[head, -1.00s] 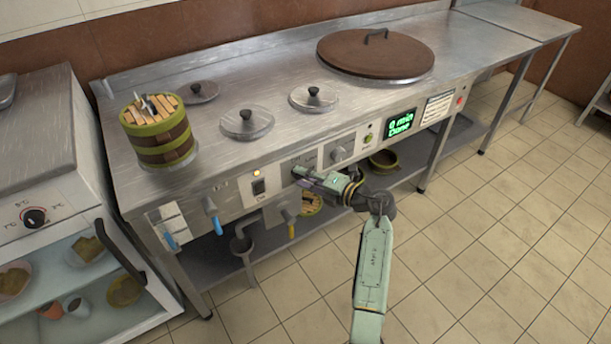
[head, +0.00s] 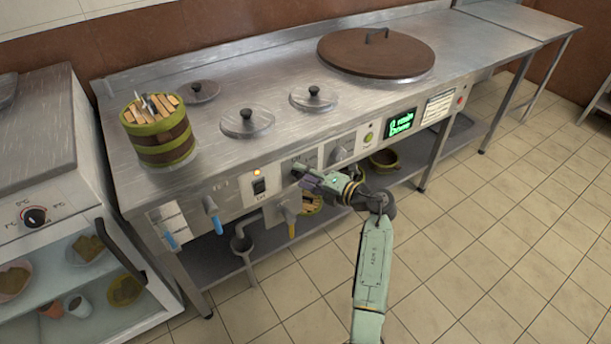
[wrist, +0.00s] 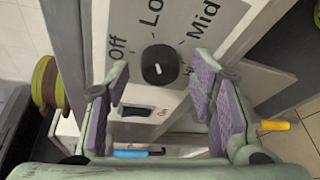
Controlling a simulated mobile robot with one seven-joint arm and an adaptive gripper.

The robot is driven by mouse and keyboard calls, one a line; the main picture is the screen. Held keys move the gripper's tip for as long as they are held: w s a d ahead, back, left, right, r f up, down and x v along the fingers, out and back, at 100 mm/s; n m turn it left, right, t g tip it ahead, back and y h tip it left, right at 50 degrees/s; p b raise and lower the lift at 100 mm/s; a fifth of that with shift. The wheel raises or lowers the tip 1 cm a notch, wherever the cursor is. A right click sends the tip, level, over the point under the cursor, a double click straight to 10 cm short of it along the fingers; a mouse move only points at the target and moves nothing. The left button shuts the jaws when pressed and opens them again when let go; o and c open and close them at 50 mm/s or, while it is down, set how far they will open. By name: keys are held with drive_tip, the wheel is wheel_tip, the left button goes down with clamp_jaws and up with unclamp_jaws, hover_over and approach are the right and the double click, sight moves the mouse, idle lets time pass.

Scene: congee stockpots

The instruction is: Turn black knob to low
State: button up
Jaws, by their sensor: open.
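The black knob (wrist: 158,64) is on the grey front panel in the wrist view, with a short white mark on its face. The labels Off (wrist: 117,48), Lo (wrist: 151,12) and Mid (wrist: 204,20) stand around it. The mark points roughly up the picture, tilted slightly right; I cannot tell its exact setting. My gripper (wrist: 161,74) is open, its purple-padded fingers on either side of the knob with gaps. In the head view my gripper (head: 300,171) is at the panel and largely hides the knob.
A rocker switch (wrist: 137,111) and a blue-handled tap (wrist: 136,154) are near the fingers. A yellow-handled tap (wrist: 273,126) is at right. A grey knob (head: 342,149) and a green display (head: 402,123) are further right on the panel. Floor in front is clear.

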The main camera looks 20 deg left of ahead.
drive_tip(key=shift+d, duration=0.1)
drive_tip(key=v, duration=1.2)
